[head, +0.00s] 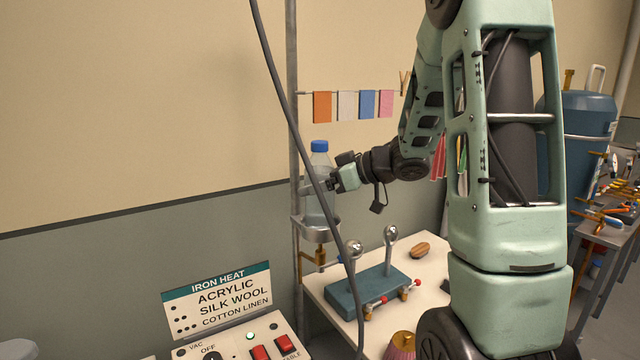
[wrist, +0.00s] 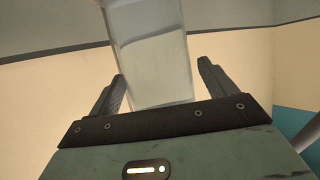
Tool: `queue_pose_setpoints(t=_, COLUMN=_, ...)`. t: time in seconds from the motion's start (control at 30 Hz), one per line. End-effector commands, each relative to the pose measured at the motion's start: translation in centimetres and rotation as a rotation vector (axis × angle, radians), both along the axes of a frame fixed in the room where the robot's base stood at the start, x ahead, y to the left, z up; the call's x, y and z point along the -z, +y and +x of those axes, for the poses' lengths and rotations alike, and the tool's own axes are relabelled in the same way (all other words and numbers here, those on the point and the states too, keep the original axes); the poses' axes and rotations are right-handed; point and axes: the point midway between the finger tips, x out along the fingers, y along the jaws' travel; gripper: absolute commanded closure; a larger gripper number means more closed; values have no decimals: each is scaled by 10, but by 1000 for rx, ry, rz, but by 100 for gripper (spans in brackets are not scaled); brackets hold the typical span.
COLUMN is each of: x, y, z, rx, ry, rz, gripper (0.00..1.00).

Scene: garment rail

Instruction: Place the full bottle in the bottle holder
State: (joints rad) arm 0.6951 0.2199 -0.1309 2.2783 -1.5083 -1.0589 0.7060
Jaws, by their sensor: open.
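The clear bottle (head: 318,205) with a blue cap stands upright in the head view. Its lower end is in the ring-shaped metal bottle holder (head: 320,231) on the upright pole; whether it rests on the holder's floor is hidden. My gripper (head: 319,187) is at the bottle's side, reaching in from the right. In the wrist view the bottle (wrist: 150,65) lies between the two fingers of my gripper (wrist: 160,78). The fingers are spread, with a visible gap between the bottle and the right finger. The left finger is very close to the bottle; contact is unclear.
A dark cable (head: 283,95) hangs in front of the pole (head: 292,60). Coloured cloths (head: 345,105) hang on a rod above right. A white table (head: 425,277) below bears a blue block with two ball-topped levers (head: 368,290). An iron heat sign (head: 218,298) and switch panel stand lower left.

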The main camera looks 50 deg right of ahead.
Motion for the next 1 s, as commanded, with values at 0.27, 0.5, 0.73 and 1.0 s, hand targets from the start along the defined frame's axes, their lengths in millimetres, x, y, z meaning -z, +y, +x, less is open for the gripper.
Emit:
queue_pose_setpoints(t=0.27, x=-17, y=-17, z=-39, rx=5, ry=-5, rz=-5, gripper=16)
queue_pose_setpoints(t=0.5, x=-35, y=-33, z=-81, rx=4, ry=-2, rz=-2, gripper=16)
queue_pose_setpoints(t=0.73, x=-44, y=-40, z=-101, rx=1, ry=-1, rz=-1, gripper=16)
queue_pose_setpoints(t=1.0, x=-46, y=-41, z=-103, rx=0, ry=0, rz=0, gripper=16)
